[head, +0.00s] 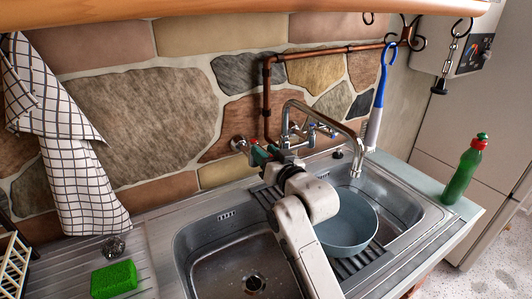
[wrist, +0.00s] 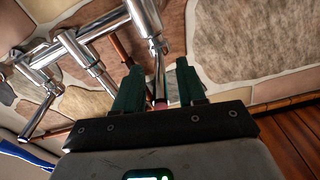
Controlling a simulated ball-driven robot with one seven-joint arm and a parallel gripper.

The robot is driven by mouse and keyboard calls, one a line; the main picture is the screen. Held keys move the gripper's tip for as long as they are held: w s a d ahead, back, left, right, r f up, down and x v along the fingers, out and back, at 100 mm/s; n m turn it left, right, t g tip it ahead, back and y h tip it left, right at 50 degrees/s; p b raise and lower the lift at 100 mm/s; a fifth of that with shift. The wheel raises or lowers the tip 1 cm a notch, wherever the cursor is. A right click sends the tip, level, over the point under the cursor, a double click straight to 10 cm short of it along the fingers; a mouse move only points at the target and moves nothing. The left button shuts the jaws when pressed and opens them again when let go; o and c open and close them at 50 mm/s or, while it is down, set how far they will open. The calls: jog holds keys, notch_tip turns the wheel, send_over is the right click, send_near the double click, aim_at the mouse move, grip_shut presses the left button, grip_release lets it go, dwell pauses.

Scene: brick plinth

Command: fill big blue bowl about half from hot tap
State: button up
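A red-marked knob (head: 238,143) sits at the wall left of the tap, and a blue mark shows on the tap's right side. My gripper (head: 258,154) is close to the red-marked knob. In the wrist view its green fingers (wrist: 158,90) are apart, with a reddish end on a chrome stem between them; contact is unclear.
A copper pipe (head: 266,95) runs above the tap. A blue and white brush (head: 378,105) hangs at its right. A green bottle (head: 468,168) stands on the right ledge. A green sponge (head: 113,279) lies on the drainer. The left basin (head: 225,270) looks empty.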

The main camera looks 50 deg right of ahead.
jog(key=shift+c, duration=0.3)
grip_shut()
dwell(0.3)
